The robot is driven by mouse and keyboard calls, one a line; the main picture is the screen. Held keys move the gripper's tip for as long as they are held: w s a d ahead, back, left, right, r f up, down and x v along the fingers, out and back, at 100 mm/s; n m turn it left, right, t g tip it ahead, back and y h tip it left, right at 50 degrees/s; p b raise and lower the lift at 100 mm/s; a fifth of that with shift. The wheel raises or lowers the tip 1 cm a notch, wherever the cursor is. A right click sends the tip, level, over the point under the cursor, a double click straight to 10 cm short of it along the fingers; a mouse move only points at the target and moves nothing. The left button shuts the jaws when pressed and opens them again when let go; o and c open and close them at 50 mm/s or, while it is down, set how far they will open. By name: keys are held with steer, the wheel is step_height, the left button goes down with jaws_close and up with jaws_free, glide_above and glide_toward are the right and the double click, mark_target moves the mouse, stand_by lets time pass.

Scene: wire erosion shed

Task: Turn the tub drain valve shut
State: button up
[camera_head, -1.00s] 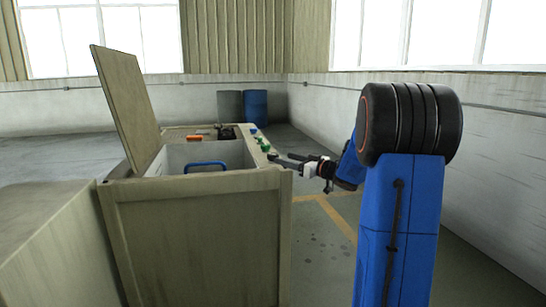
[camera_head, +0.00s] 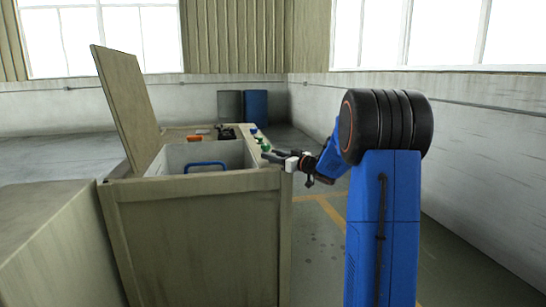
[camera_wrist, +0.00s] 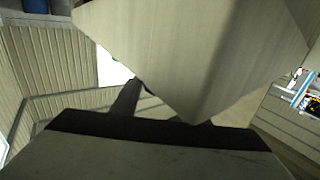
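The tub is a pale, open-topped basin (camera_head: 172,160) in a beige cabinet (camera_head: 200,245), with a blue bar handle (camera_head: 206,164) inside. I cannot make out a drain valve for certain. Small green and blue knob-like parts (camera_head: 265,147) line the cabinet's right rim. My gripper (camera_head: 268,156) is at that rim, just right of the tub and close to the nearest green part; contact cannot be told. In the wrist view its dark fingers (camera_wrist: 168,108) stand apart with nothing seen held. A beige corner panel (camera_wrist: 195,50) fills the upper middle and partly hides one finger.
A raised lid (camera_head: 125,105) leans open at the tub's left. An orange item (camera_head: 194,138) and a dark item (camera_head: 226,133) lie on the cabinet's far part. A beige block (camera_head: 45,235) stands at front left. Blue and grey drums (camera_head: 255,106) stand behind. Floor right of the cabinet is clear.

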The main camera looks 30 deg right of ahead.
steer(key=c, duration=0.5)
steer(key=shift+a+m+h, duration=0.1)
steer(key=shift+m+h, duration=0.4)
steer(key=shift+h, duration=0.3)
steer(key=shift+m+t+h, duration=0.2)
steer(key=shift+m+h, duration=0.95)
steer(key=shift+h, duration=0.65)
steer(key=shift+m+t+h, duration=0.2)
steer(key=shift+m+h, duration=0.95)
steer(key=shift+h, duration=0.65)
steer(key=shift+m+g+h, duration=0.4)
steer(key=shift+m+h, duration=0.7)
steer(key=shift+h, duration=0.5)
steer(key=shift+m+g+h, duration=0.4)
steer(key=shift+m+h, duration=0.3)
steer(key=shift+h, duration=0.3)
steer(key=o, duration=1.1)
steer(key=shift+c, duration=0.2)
